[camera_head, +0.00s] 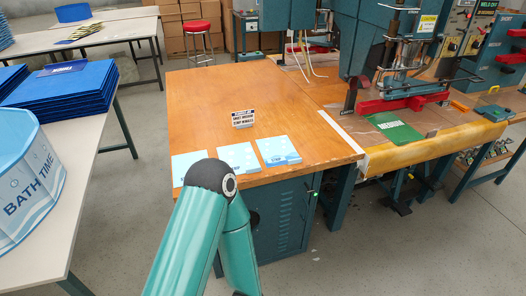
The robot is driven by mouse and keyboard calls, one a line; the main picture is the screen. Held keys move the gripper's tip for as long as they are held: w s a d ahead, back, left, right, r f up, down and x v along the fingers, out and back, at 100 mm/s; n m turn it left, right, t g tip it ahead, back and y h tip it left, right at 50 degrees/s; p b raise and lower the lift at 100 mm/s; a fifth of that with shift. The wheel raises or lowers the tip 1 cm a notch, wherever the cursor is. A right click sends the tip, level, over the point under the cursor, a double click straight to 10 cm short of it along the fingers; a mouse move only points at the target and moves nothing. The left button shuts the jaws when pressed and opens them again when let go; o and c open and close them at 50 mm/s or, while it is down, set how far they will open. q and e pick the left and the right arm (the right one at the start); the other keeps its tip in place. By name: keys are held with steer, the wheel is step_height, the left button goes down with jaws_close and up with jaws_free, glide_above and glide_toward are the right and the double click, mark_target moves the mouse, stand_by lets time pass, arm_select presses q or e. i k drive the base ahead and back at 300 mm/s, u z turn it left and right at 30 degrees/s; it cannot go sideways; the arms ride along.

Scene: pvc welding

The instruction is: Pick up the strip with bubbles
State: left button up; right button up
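Three pale blue and white strips lie side by side along the front edge of the wooden table: a left strip (186,165), a middle strip (238,157) and a right strip (278,151). Their prints are too small to tell surely which one has bubbles. One of my teal arms rises from the bottom, and its dark elbow joint covers the lower part of the left strip in the picture. Neither gripper shows in this view.
A small lettered sign (243,119) stands behind the strips on the wooden table (215,95). The welding machine with a red clamp (405,103) and a green sheet (394,127) are to the right. Blue stacks (65,90) and a "BATH TIME" tub (30,175) are left.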

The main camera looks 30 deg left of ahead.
mark_target(242, 158)
steer(key=u, duration=0.1)
steer(key=i, duration=0.8)
steer(key=u, duration=0.6)
